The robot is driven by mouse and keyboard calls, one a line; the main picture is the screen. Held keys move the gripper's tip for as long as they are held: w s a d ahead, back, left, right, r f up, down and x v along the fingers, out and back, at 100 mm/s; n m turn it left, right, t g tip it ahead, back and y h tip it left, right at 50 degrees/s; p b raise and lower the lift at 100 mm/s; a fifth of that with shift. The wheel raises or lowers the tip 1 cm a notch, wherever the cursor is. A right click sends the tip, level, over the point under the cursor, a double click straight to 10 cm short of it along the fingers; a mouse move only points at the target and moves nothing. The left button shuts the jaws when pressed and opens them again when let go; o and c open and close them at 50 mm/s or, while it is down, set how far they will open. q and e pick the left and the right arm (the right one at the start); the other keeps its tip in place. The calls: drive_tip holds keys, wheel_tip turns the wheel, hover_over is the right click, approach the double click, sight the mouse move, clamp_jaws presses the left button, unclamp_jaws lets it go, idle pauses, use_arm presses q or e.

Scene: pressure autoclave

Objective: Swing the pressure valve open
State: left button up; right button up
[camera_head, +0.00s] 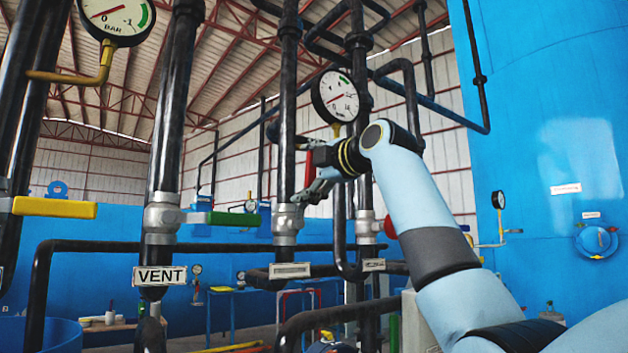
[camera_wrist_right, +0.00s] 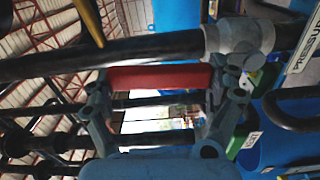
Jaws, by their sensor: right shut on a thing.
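The pressure valve's grey body (camera_wrist_right: 236,38) sits on a black pipe in the wrist view, beside a label (camera_wrist_right: 304,45) with part of the word PRESSURE. Its red handle (camera_wrist_right: 160,77) spans between the fingers of my right gripper (camera_wrist_right: 160,95) and looks roughly parallel to the pipe. In the head view my right gripper (camera_head: 318,182) reaches to the pipe just above a grey valve body (camera_head: 287,222) whose label I cannot read. My right gripper is shut on the red handle. My left gripper is not in view.
To the left stand a VENT valve (camera_head: 162,218) with a green handle (camera_head: 232,219) and a yellow handle (camera_head: 55,208). A gauge (camera_head: 336,96) hangs just above my gripper. A red handle end (camera_head: 389,227) and a blue tank (camera_head: 545,130) are to the right.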

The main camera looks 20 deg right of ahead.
drive_tip(key=shift+s+a+f+n, duration=0.15)
drive_tip(key=shift+a+f+n, duration=0.2)
drive_tip(key=shift+a+n, duration=0.15)
drive_tip(key=shift+d, duration=0.1)
drive_tip(key=o, duration=1.4)
drive_tip(key=shift+s+r, duration=0.1)
drive_tip(key=v, duration=1.2)
drive_tip(key=shift+r, duration=0.1)
